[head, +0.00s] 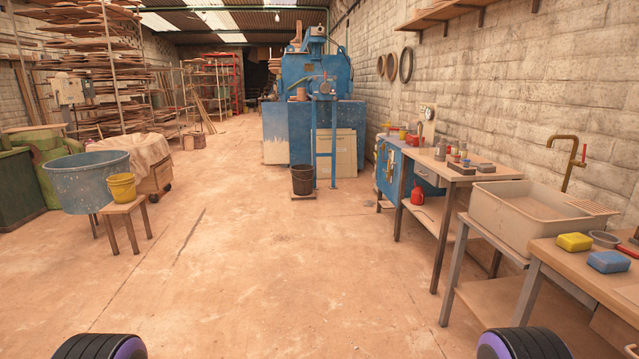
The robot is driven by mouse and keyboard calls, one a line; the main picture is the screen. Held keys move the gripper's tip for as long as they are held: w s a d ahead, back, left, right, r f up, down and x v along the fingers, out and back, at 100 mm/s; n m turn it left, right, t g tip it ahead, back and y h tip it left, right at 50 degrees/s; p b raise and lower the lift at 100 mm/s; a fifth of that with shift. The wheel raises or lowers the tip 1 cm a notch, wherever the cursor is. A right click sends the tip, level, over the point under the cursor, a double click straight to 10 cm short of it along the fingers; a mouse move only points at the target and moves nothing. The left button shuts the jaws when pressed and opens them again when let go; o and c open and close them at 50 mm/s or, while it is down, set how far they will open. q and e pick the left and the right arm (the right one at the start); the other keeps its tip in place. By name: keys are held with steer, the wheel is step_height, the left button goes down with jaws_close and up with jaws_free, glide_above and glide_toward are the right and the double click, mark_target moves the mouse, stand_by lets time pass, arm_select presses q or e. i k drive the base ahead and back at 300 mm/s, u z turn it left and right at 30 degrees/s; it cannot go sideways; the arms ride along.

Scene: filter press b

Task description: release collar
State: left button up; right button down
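A large blue machine (306,122) stands far off at the back, in the middle of the head view. It has a blue upper body, a lower blue casing and a pipe frame (333,150) in front. I cannot make out a collar on it or elsewhere at this distance. Neither of my grippers is in view. Only dark rounded parts with purple rings, which look like mine, show at the bottom left and bottom right edges.
A dark bucket (302,180) stands before the machine. Benches and a stone sink (532,215) line the right wall. A blue tub (88,182) and a stool with a yellow bucket (122,187) stand at left. The middle floor (245,265) is clear.

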mark_target(329, 87)
steer(key=z, duration=0.05)
steer(key=i, duration=2.25)
steer(key=z, duration=0.15)
steer(key=i, duration=5.2)
steer(key=u, duration=0.3)
steer(key=i, duration=2.95)
steer(key=u, duration=0.1)
